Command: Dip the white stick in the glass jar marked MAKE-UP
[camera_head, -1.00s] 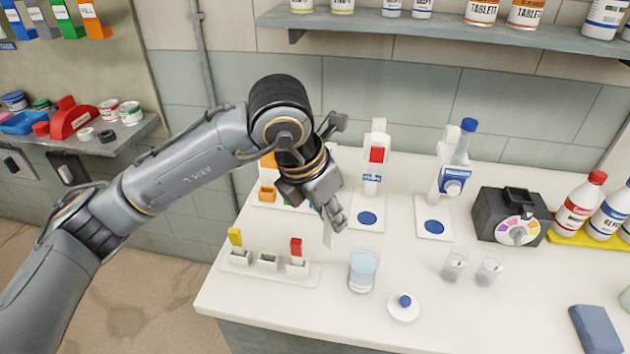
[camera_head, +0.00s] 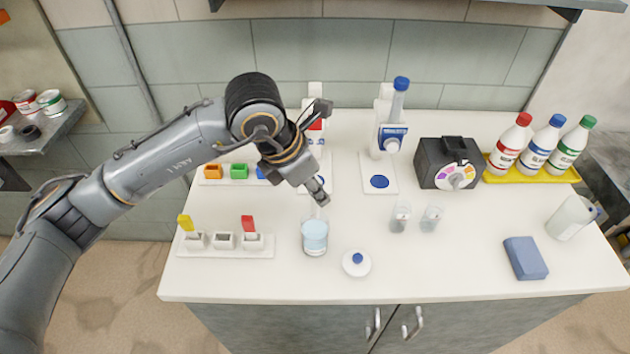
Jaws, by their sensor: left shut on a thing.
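A glass jar (camera_head: 315,239) of pale blue liquid stands on the white counter, left of centre. No marking is readable on it at this size. My left gripper (camera_head: 320,196) is above and just behind the jar, pointing down, shut on the white stick (camera_head: 317,212). Only a short pale piece of the stick shows below the fingers, at the jar's mouth. I cannot tell whether its tip is in the liquid. A round white lid with a blue knob (camera_head: 357,264) lies to the right of the jar. My right gripper is not in view.
A white rack (camera_head: 226,244) with yellow and red pieces stands left of the jar. Two small cups (camera_head: 401,219) are to its right. Behind are dispensers (camera_head: 390,125), a black device (camera_head: 447,163) and bottles (camera_head: 510,145). A blue block (camera_head: 525,258) lies at the right.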

